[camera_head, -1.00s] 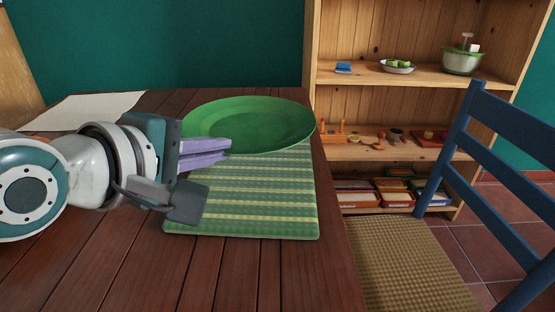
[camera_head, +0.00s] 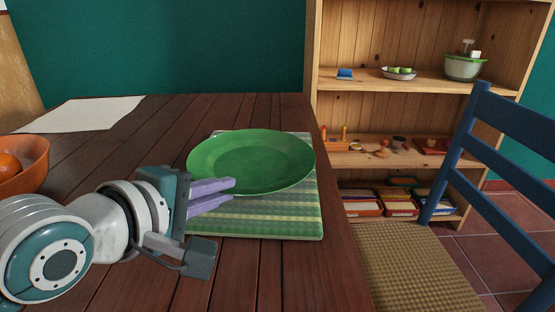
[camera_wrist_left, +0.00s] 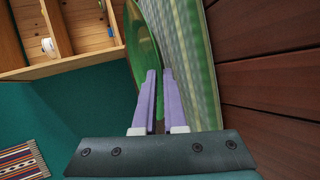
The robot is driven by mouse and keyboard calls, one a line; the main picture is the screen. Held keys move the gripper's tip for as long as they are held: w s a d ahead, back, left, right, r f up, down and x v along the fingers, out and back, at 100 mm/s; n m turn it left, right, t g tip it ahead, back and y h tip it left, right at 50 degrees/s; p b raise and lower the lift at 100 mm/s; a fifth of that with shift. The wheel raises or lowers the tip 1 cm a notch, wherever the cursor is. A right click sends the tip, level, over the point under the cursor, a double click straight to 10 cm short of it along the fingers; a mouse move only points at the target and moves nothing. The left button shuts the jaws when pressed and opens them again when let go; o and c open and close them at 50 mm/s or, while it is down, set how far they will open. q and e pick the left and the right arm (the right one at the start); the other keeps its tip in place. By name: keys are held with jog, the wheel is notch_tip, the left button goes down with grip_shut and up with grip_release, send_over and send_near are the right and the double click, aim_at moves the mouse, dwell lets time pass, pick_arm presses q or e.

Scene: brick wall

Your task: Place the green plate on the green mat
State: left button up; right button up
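The green plate (camera_head: 252,160) is over the green striped mat (camera_head: 270,222) in the head view and covers its far and middle parts. A strip of the mat shows in front of the plate and at its far left corner. My left gripper (camera_head: 232,190) is at the plate's near left rim, shut on it, one finger above and one below. In the left wrist view the plate (camera_wrist_left: 140,35) is seen nearly edge-on, its rim running between the fingers (camera_wrist_left: 160,75), with the mat (camera_wrist_left: 205,70) beside it. I cannot tell whether the plate touches the mat. My right gripper is not in view.
An orange bowl with fruit (camera_head: 28,176) stands at the table's left, close to my left arm. A white sheet (camera_head: 85,113) lies behind it. A blue chair (camera_head: 465,150) stands right of the table, before a wooden shelf (camera_head: 345,105).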

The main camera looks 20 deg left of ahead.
pick_arm(q)
jog(key=shift+o, duration=0.4)
